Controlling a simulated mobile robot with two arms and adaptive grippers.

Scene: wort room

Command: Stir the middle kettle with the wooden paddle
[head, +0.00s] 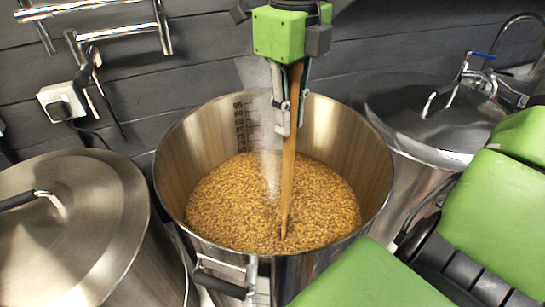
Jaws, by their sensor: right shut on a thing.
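The middle kettle (380,180) is an open steel pot with volume marks on its inner wall. It is filled with grain mash (240,205). The wooden paddle (289,165) stands nearly upright inside it, its lower end at or in the mash; whether it reaches the bottom is hidden. My right gripper (287,125) is above the mash, inside the rim, shut on the paddle, fingers pointing down. My left gripper does not show.
A lidded kettle (75,225) stands at the left and another lidded kettle (430,120) at the right. The middle kettle's front handle (220,283) sticks out. A wall socket with a plug (62,105) and a metal rack (120,32) are on the dark plank wall. A tap (475,75) is at the right.

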